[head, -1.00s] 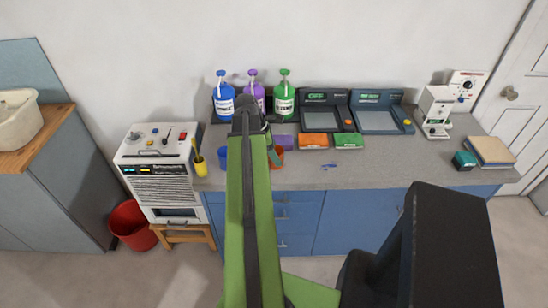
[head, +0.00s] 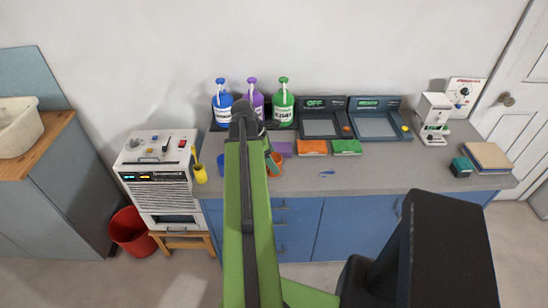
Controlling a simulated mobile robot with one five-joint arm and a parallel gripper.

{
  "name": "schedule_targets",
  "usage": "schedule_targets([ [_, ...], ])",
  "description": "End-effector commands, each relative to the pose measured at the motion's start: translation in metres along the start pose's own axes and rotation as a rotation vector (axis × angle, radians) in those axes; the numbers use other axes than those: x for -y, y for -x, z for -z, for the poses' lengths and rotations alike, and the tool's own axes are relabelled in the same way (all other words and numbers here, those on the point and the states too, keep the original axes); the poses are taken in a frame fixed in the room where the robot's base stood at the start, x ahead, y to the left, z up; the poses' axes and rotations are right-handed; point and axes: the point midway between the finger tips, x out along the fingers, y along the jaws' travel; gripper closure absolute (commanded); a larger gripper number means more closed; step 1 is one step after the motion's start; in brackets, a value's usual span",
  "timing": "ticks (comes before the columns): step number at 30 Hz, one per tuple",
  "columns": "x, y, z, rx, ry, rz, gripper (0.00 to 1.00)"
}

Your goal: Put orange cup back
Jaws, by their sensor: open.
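The orange cup (head: 277,161) stands on the grey counter, just right of my green arm, which hides part of it. My gripper (head: 271,160) is largely hidden behind the arm; a dark greenish part of it shows at the cup's left side. It is open. I cannot tell whether its fingers are around the cup or only beside it. A blue cup (head: 222,164) stands left of the arm, partly covered by it.
Blue (head: 223,108), purple (head: 257,103) and green (head: 283,108) pump bottles stand behind. Purple, orange (head: 312,147) and green (head: 346,147) flat items lie to the right. The counter's front right (head: 400,177) is clear.

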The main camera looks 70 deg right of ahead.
Motion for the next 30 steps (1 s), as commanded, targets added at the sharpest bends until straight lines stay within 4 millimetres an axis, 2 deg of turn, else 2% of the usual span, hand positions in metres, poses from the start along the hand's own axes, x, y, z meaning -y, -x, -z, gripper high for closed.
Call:
schedule_targets([
  [1, 0.000, 0.015, -0.003, 0.000, 0.001, 0.000, 0.23],
  [9, 0.000, 0.077, -0.005, 0.000, 0.001, 0.000, 0.23],
  [13, 0.000, 0.103, -0.004, 0.000, 0.000, 0.000, 0.23],
  [17, 0.000, 0.113, -0.003, 0.000, -0.001, 0.000, 0.23],
  [30, 0.000, 0.110, -0.001, 0.000, -0.002, 0.001, 0.23],
])
